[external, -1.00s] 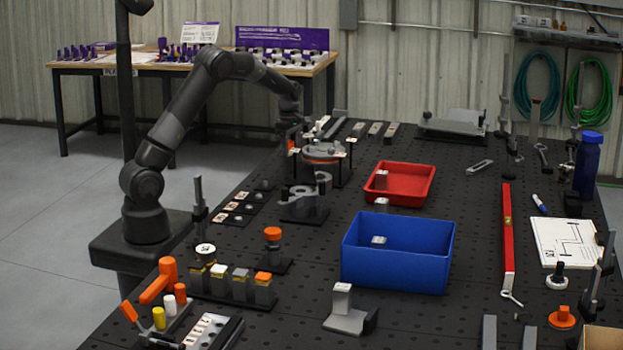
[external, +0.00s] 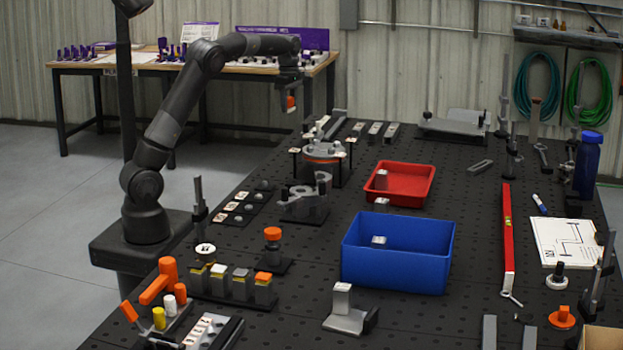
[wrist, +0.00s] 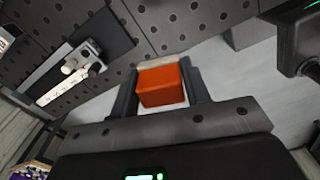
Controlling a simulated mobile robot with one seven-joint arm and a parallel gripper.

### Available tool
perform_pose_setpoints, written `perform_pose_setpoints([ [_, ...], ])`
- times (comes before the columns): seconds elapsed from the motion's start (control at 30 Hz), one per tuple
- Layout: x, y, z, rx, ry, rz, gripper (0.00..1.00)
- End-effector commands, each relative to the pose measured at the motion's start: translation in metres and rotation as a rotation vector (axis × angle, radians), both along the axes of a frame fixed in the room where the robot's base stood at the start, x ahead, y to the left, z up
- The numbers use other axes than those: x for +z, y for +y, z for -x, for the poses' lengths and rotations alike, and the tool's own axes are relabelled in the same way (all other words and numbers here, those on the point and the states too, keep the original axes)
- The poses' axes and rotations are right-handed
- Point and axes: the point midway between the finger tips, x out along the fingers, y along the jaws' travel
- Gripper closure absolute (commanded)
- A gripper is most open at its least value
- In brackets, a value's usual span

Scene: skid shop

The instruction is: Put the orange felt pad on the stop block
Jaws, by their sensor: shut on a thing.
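My gripper (external: 290,92) is shut on a boxy orange piece (wrist: 163,86), which also shows below the fingers in the external view (external: 291,103). It has a pale strip along one edge. I cannot tell for certain that it is the felt pad. My gripper holds it in the air, above the far left part of the bench. Another orange top (external: 263,276) sits on the right end of a row of dark blocks. A grey bracket with an upright pale-topped block (external: 342,299) stands at the front middle; I cannot tell whether it is the stop block.
A round fixture (external: 322,151) with raised parts stands below and right of my gripper. A red tray (external: 418,199) and a blue bin (external: 398,271) stand mid-bench. Orange-handled tools (external: 158,283) are at front left. Bare black bench shows between the bin and row.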

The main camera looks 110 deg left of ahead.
Motion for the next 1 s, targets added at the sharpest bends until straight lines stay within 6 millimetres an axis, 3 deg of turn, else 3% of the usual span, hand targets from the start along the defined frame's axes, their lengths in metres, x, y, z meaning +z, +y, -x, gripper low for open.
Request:
perform_pose_setpoints([
  [0.13, 0.030, 0.000, -0.001, -0.001, -0.002, -0.004, 0.80],
  [0.47, 0.034, -0.061, -0.048, -0.072, -0.006, 0.004, 0.80],
  [0.67, 0.038, -0.126, -0.085, -0.146, -0.010, 0.007, 0.80],
  [0.8, 0.040, -0.186, -0.108, -0.216, -0.010, 0.010, 0.80],
  [1.0, 0.038, -0.275, -0.127, -0.323, -0.007, 0.010, 0.80],
])
